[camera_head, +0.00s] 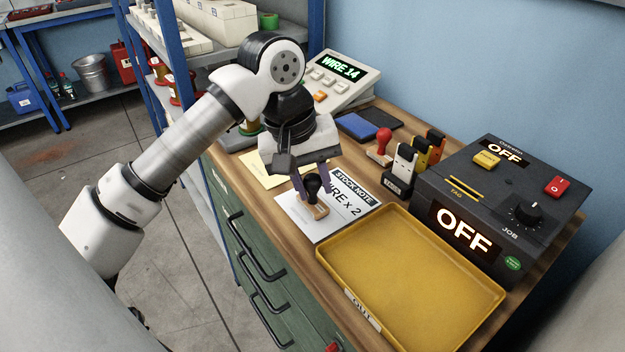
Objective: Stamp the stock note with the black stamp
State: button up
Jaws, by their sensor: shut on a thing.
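The stock note (352,207) is a white sheet with a dark "STOCK NOTE" heading and the text "WIRE x 2", lying flat on the wooden bench. The black stamp (313,187), with a black knob and a wooden base, is upright over the left part of the note. My gripper (312,186) points down from above and is shut on the stamp. I cannot tell whether the stamp's base touches the paper. No stamp mark shows on the visible part of the note.
A yellow tray (487,290) labelled "OUT" is just in front of the note. A dark box (548,195) reading "OFF" is at right; a yellow paper (262,172) lies left.

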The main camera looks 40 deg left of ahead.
jog(key=shift+r+p, duration=1.55)
jog(key=shift+r, duration=1.9)
jog(key=shift+w, duration=0.1)
